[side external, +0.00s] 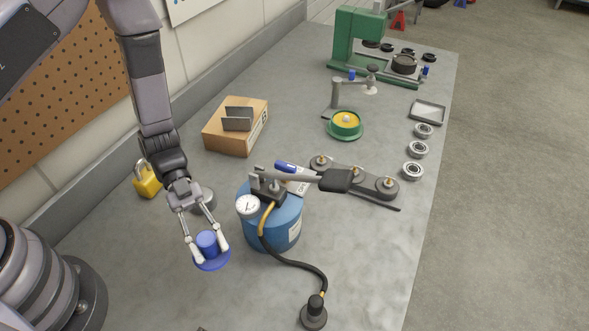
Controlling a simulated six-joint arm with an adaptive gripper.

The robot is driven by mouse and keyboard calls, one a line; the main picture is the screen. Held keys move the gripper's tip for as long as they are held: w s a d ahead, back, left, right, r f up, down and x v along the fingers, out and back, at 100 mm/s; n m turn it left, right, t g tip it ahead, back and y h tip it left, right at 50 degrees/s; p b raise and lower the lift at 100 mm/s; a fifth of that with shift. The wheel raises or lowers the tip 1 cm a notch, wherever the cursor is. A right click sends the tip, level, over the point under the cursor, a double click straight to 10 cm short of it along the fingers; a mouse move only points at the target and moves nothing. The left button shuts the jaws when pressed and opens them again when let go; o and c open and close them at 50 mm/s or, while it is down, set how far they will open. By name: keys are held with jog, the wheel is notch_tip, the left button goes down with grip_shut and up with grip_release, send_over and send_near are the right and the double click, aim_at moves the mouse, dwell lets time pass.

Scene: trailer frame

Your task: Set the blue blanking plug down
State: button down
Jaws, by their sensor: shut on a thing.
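The blue blanking plug (208,242) has a short round knob on a wider flat disc. My gripper (208,249) points down at the lower left of the side external view, with its two fingers shut on the plug's knob, one on each side. The plug looks upright. I cannot tell whether its disc touches the grey bench or hangs a little above it.
A blue tank (284,232) with a gauge (248,206) stands close to the right of my gripper. Its black hose (312,266) runs to the bench front. A yellow padlock (148,181) and a cardboard box (236,127) are behind. The grey bench (160,285) is clear in front.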

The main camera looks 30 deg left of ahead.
aim_at(209, 260)
jog(key=shift+m, duration=0.3)
jog(key=f, duration=0.4)
jog(key=shift+s+a, duration=0.2)
jog(key=shift+s, duration=0.15)
jog(key=shift+f, duration=2.2)
jog(key=c, duration=0.8)
grip_release()
jog(key=shift+f, duration=0.15)
